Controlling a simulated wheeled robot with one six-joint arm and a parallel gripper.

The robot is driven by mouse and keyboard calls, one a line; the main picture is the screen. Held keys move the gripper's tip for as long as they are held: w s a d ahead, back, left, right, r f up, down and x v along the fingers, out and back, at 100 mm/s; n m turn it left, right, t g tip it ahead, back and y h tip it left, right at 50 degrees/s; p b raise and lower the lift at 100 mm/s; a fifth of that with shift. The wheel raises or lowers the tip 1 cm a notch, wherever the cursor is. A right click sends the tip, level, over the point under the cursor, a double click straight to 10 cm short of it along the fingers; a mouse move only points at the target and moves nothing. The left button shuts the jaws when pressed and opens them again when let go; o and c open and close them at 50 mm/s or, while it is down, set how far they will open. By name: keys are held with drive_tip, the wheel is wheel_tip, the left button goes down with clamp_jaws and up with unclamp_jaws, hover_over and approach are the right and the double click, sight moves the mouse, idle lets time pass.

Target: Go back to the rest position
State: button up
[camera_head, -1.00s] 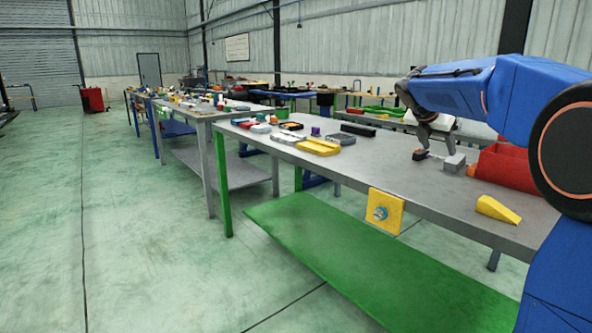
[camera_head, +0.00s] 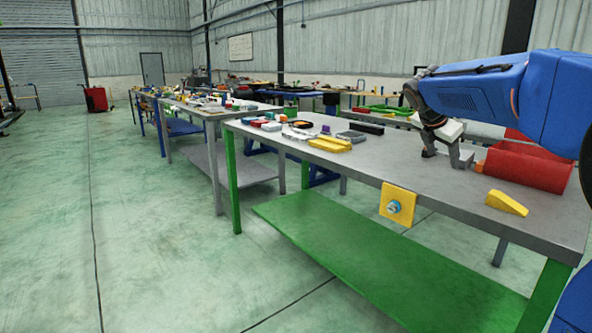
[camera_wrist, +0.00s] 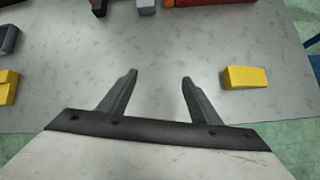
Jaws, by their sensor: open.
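My gripper (camera_wrist: 158,85) shows in the wrist view with its two dark fingers apart and nothing between them. It is above the grey tabletop (camera_wrist: 150,55). In the head view my gripper (camera_head: 437,148) hangs at the end of my blue arm over the right part of the grey workbench (camera_head: 370,163). A small grey block and a dark piece are close to it in the picture; whether it touches them I cannot tell.
A red bin (camera_head: 530,165) stands right of my gripper. A yellow wedge (camera_head: 506,203) lies near the front edge; it also shows in the wrist view (camera_wrist: 245,77). A yellow tray (camera_head: 330,144) and other parts lie left. A yellow plate (camera_head: 397,203) is on the front edge.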

drive_tip(key=s+a+f+m+y, duration=0.2)
drive_tip(key=s+a+f+m, duration=0.2)
drive_tip(key=s, duration=1)
drive_tip(key=s+a+f+m+y, duration=0.2)
drive_tip(key=s+a+f+m, duration=0.3)
drive_tip(key=s+f+m, duration=0.6)
drive_tip(key=s+a+f+m+y, duration=0.2)
drive_tip(key=s+a+f+m, duration=0.2)
drive_tip(key=s, duration=1.3)
wheel_tip(320, 180, down, 4)
drive_tip(key=m, duration=0.3)
drive_tip(key=shift+a+f+m+g, duration=0.2)
drive_tip(key=shift+a+m+g, duration=0.1)
drive_tip(key=shift+a+m, duration=0.1)
